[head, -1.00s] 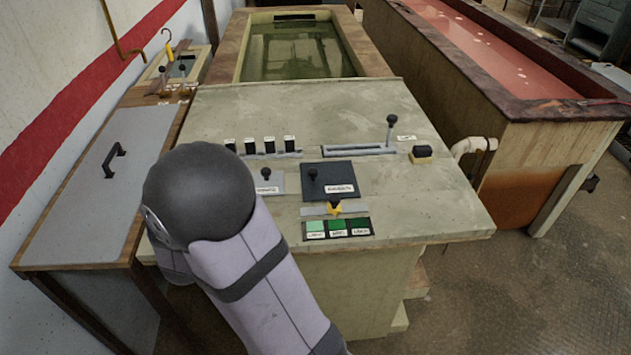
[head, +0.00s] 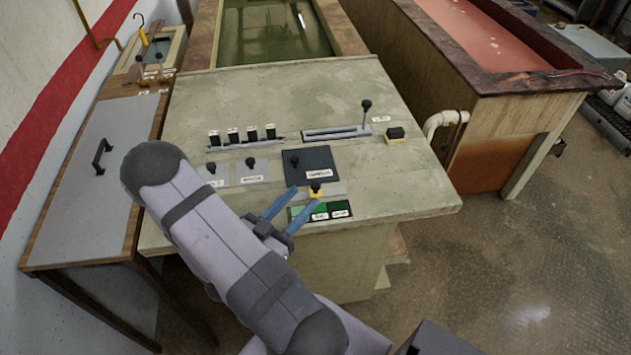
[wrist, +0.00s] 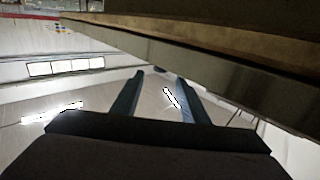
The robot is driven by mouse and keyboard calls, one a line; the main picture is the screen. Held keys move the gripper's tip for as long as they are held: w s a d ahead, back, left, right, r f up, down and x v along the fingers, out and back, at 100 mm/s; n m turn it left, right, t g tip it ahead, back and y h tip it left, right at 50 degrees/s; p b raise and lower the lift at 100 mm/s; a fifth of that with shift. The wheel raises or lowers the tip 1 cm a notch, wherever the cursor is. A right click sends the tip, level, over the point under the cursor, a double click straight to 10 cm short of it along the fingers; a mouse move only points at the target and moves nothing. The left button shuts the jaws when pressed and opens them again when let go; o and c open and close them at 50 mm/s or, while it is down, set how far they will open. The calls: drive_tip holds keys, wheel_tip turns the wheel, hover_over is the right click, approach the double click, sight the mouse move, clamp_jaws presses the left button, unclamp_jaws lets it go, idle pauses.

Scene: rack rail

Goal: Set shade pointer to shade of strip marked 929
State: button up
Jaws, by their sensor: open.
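The yellow shade pointer (head: 316,193) with a dark knob sits on a short grey rail, about above the middle swatch. Below it is a row of green swatches, light at left to dark at right (head: 340,207), with small labels I cannot read. My gripper (head: 307,197) is open, its two blue fingers in front of the rail and swatches. They partly hide the left swatch. I cannot tell whether they touch anything. The fingers also show in the wrist view (wrist: 160,85), empty. Several dark strips with white tags (head: 251,135) stand in a rack; their numbers are unreadable.
The console (head: 400,185) also carries a long slotted lever (head: 366,112), a yellow-black button (head: 395,135), a dark lever plate (head: 312,160) and two small grey lever plates. A green tank (head: 270,40) lies behind; a red tank stands right. The console's right side is clear.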

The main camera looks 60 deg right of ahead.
sight(313, 187)
drive_tip(key=d+p, duration=0.2)
drive_tip(key=d, duration=0.2)
drive_tip(key=shift+s+d+r, duration=0.1)
drive_tip(key=shift+d, duration=0.3)
drive_tip(key=shift+d+p, duration=0.45)
drive_tip(key=shift+d, duration=0.7)
drive_tip(key=shift+c, duration=0.2)
clamp_jaws()
